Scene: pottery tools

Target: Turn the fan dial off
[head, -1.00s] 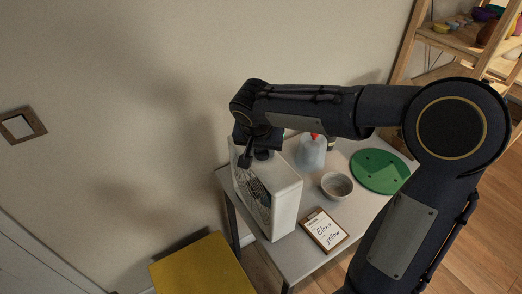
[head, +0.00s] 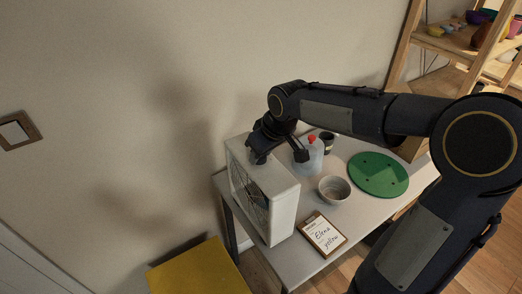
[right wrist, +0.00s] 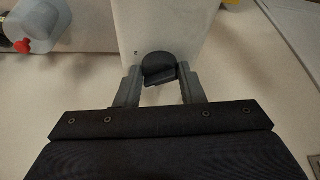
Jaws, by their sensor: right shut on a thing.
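The white box fan (head: 272,187) stands upright on the left end of the grey table, its grille facing left. Its black dial (head: 257,157) is on the top face. My right gripper (head: 262,147) is at the dial, coming from the right. In the right wrist view the round dial (right wrist: 158,66) with its ridge sits between the two fingertips of the gripper (right wrist: 160,80), which are shut on it. The fan top (right wrist: 180,30) fills the middle behind it. The dial's setting marks are mostly hidden. My left gripper is out of view.
A yellow stool (head: 200,270) stands in front.

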